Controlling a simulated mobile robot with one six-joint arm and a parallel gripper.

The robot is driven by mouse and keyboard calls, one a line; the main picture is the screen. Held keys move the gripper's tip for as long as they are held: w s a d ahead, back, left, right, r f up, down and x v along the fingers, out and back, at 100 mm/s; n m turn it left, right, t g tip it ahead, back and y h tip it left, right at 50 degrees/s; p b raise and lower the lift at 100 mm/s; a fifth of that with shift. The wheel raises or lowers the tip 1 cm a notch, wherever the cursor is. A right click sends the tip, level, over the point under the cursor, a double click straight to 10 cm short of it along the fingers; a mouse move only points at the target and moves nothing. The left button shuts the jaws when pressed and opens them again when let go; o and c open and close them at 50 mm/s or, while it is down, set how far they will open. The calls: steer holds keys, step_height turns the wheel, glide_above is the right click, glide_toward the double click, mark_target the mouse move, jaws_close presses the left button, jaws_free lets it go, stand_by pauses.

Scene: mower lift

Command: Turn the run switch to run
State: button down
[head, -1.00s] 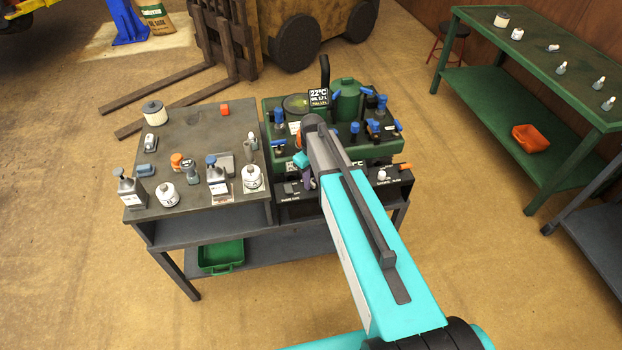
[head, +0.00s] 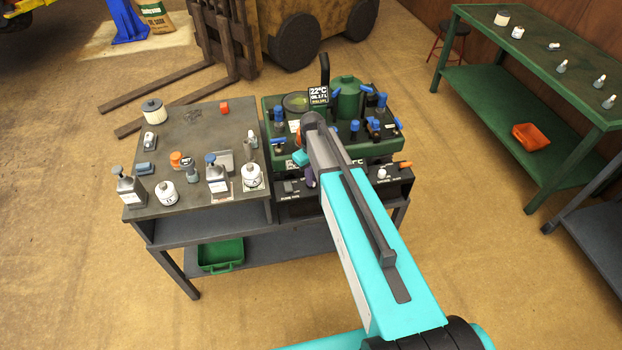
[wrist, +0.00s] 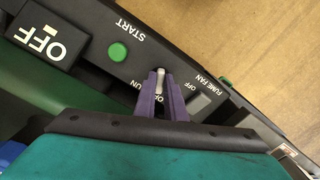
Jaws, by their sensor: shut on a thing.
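The run switch's pale lever (wrist: 160,79) stands on the black control panel (wrist: 98,18), between the purple fingertips of my gripper (wrist: 160,84) in the wrist view. My gripper is shut on the lever. Beside it I read part of a RUN label and part of an OFF label; the fingers cover the rest. I cannot tell for sure which label the lever points at. In the head view my gripper (head: 310,179) is at the front panel of the green machine (head: 356,150); my arm hides the switch there.
A green START button (wrist: 118,52) and a grey FUME FAN rocker (wrist: 200,103) sit close to the fingers. A black OFF block (wrist: 48,42) is further left. A grey bench (head: 185,140) with several bottles stands left of the machine. A green bench (head: 500,80) is at the right.

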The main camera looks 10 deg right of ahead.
steer(key=m+b, duration=0.3)
steer(key=m, duration=0.2)
steer(key=shift+a+f+m, duration=0.1)
steer(key=shift+a+m, duration=0.05)
steer(key=shift+m, duration=0.25)
steer(key=m+b, duration=0.2)
steer(key=m, duration=0.3)
steer(key=shift+m, duration=0.3)
steer(key=c, duration=1.8)
jaws_free()
steer(key=shift+r, duration=0.2)
steer(key=shift+r+b, duration=1.65)
steer(key=shift+r, duration=5.2)
